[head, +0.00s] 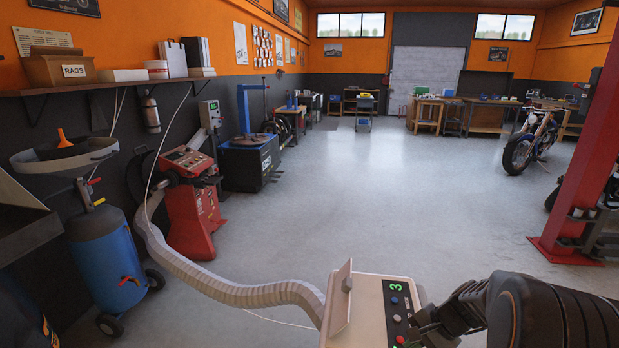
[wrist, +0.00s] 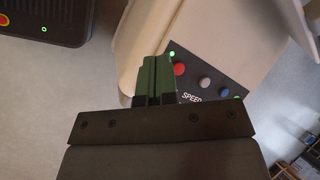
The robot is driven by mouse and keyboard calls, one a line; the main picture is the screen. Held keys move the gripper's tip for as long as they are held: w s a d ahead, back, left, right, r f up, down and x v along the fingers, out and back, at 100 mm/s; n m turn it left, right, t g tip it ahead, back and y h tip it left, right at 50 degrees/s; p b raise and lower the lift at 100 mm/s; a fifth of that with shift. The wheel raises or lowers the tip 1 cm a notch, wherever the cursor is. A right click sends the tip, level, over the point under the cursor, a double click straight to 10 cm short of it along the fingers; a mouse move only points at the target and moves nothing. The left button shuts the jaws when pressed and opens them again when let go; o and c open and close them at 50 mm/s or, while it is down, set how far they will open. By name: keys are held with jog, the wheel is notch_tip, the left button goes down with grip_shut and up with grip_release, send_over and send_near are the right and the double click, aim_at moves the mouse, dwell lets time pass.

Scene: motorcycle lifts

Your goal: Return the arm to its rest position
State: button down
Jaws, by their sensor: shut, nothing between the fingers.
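My gripper (head: 428,332) is at the lower right in the head view, beside the right part of a beige control box (head: 366,313). In the wrist view my gripper (wrist: 153,75) has its fingers together with nothing between them. Just beyond the fingertips is the box's dark panel (wrist: 215,88) with a red, a grey and a blue button, a green light and the word SPEED. The fingers hide part of the panel. I cannot tell whether they touch it. In the head view the panel shows a green 3. My dark arm (head: 550,310) reaches in from the lower right.
A ribbed hose (head: 230,291) runs from the box to the left. A red machine (head: 192,205) and a blue tank (head: 107,255) stand at left. A red lift post (head: 585,165) and a motorcycle (head: 532,140) are at right. The middle floor (head: 370,195) is clear.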

jog(key=s+a+r+n+t+h+p, duration=0.1)
jog(key=s+a+r+n+h+p, duration=0.1)
jog(key=r, duration=0.5)
jog(key=s+a+r+n+h+p, duration=0.2)
jog(key=s+a+r+n+h, duration=0.2)
jog(key=s+a+r+n, duration=0.3)
jog(key=r+n, duration=0.1)
jog(key=n, duration=0.1)
jog(key=shift+s+a+n+t, duration=0.15)
jog(key=shift+s+n+t, duration=0.15)
jog(key=shift+s+t, duration=0.1)
